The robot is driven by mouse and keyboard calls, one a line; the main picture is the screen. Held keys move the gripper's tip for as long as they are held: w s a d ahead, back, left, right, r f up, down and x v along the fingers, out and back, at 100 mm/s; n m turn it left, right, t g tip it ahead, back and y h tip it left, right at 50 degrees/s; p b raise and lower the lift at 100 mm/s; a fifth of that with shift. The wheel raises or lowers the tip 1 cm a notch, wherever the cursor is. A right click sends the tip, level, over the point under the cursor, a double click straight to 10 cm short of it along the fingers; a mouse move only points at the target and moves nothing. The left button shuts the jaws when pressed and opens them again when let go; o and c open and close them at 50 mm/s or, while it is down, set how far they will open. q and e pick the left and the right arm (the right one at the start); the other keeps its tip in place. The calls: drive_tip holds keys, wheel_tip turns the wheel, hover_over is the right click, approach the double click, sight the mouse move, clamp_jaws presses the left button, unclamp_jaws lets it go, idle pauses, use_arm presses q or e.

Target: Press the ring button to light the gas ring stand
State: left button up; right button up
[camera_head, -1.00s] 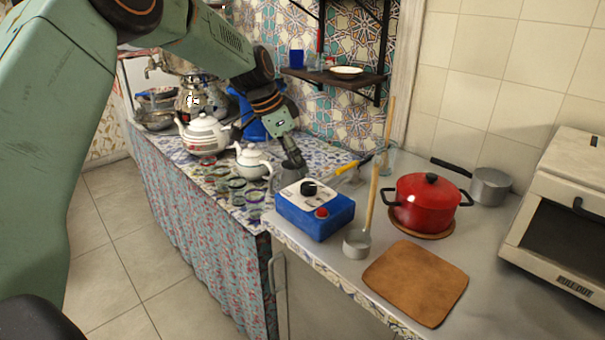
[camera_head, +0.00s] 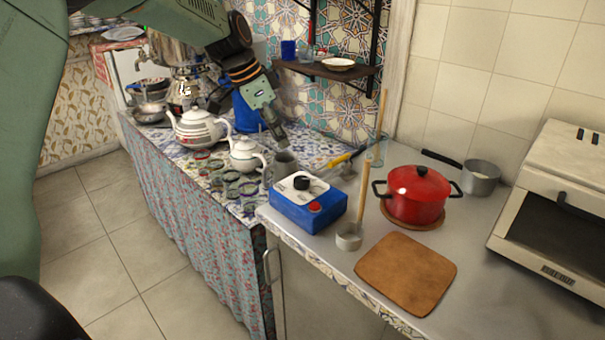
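A blue box (camera_head: 310,217) with a white top, a black knob (camera_head: 302,183) and a red button (camera_head: 315,206) sits at the left corner of the grey counter. My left gripper (camera_head: 279,138) points down above a grey mug (camera_head: 285,162), behind and left of the box and apart from the button. Its fingers are small and dark, so I cannot tell whether they are open or shut. No flame or separate ring is clear to see. My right gripper is not in view.
Teapots (camera_head: 200,130), several glasses and a samovar (camera_head: 178,57) crowd the tiled table on the left. A ladle (camera_head: 349,238), red pot (camera_head: 417,195), brown board (camera_head: 406,273), saucepan (camera_head: 480,177) and toaster oven (camera_head: 556,210) stand on the counter.

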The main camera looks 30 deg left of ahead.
use_arm(q)
drive_tip(key=shift+n, duration=0.5)
drive_tip(key=s+d+f+p, duration=0.1)
drive_tip(key=s+p, duration=0.1)
drive_tip(key=p, duration=0.1)
drive_tip(key=s+f+p, duration=0.1)
drive_tip(key=s+p, duration=0.2)
drive_tip(key=s+d+f+p, duration=0.1)
drive_tip(key=s+p, duration=0.2)
drive_tip(key=shift+s+d+p, duration=0.25)
drive_tip(key=shift+d+p, duration=0.1)
clamp_jaws()
drive_tip(key=shift+s+d+r+n+t+y+p, duration=0.1)
drive_tip(key=shift+s+d+r+n+t+p, duration=0.35)
drive_tip(key=shift+d+t, duration=0.45)
drive_tip(key=shift+s+d+r+n+t+y+p, duration=0.1)
drive_tip(key=shift+s+d+r+n+t+p, duration=0.1)
drive_tip(key=shift+d+n+t+p, duration=0.55)
drive_tip(key=shift+s+d+r+n+t+y+p, duration=0.1)
drive_tip(key=shift+s+d+r+n+t+p, duration=0.25)
drive_tip(key=shift+d+t, duration=0.6)
drive_tip(key=shift+a, duration=0.1)
